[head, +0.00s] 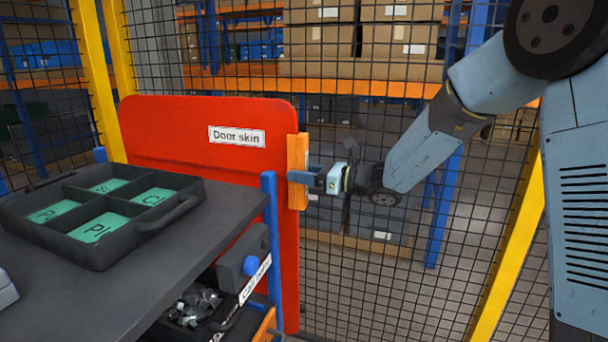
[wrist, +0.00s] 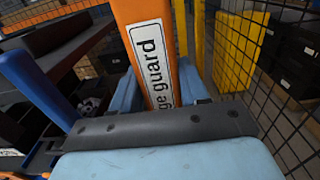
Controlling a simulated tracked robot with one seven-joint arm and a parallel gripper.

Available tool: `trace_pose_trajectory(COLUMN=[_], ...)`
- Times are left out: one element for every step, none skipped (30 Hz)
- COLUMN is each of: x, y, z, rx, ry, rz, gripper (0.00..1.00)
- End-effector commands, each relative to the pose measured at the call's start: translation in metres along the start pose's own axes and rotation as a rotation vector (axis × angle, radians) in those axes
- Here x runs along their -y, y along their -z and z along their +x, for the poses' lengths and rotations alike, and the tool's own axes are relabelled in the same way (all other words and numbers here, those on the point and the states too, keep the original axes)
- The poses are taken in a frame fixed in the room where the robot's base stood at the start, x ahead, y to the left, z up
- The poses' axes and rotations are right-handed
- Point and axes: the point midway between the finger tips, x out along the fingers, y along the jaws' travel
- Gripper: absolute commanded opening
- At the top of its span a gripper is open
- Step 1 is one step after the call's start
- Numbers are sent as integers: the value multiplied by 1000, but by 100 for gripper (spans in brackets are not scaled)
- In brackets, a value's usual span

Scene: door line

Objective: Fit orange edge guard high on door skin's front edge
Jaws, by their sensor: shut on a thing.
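The red door skin (head: 208,135) stands upright with a white "Door skin" label on it. The orange edge guard (head: 298,170) is upright at the door skin's right edge, high up. In the head view it overlaps that edge; whether it is fully seated I cannot tell. My gripper (head: 303,178) reaches in from the right and is shut on the edge guard around its lower half. In the wrist view the edge guard (wrist: 143,25) rises between the fingers, its white label partly reading "ge guard", with its lower part hidden behind my gripper (wrist: 158,100).
A dark bench (head: 150,245) with a compartment tray (head: 100,262) of green-bottomed sections stands at the left. A blue post (head: 270,235) stands close to the door skin. Mesh fencing (head: 400,250) with yellow posts is behind, before shelves of boxes.

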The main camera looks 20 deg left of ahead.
Motion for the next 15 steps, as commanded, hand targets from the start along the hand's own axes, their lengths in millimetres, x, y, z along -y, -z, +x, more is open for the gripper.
trace_pose_trajectory(x=[0,0,0,0,0,0,0,0,0,0,0,0,0,0,0], y=[0,0,0,0,0,0,0,0,0,0,0,0,0,0,0], z=[0,0,0,0,1,1,1,1,1,1,1,0,0,0,0], rx=[1,1,1,1,1,1,1,1,1,1,1,0,0,0,0], ry=[-1,-1,-1,-1,-1,-1,-1,-1,-1,-1,-1,-1,-1,-1,-1], rz=[0,0,0,0,0,0,0,0,0,0,0,0,0,0,0], gripper=[8,8,8,8,8,8,8,46,50,53,56,60,63,66,69])
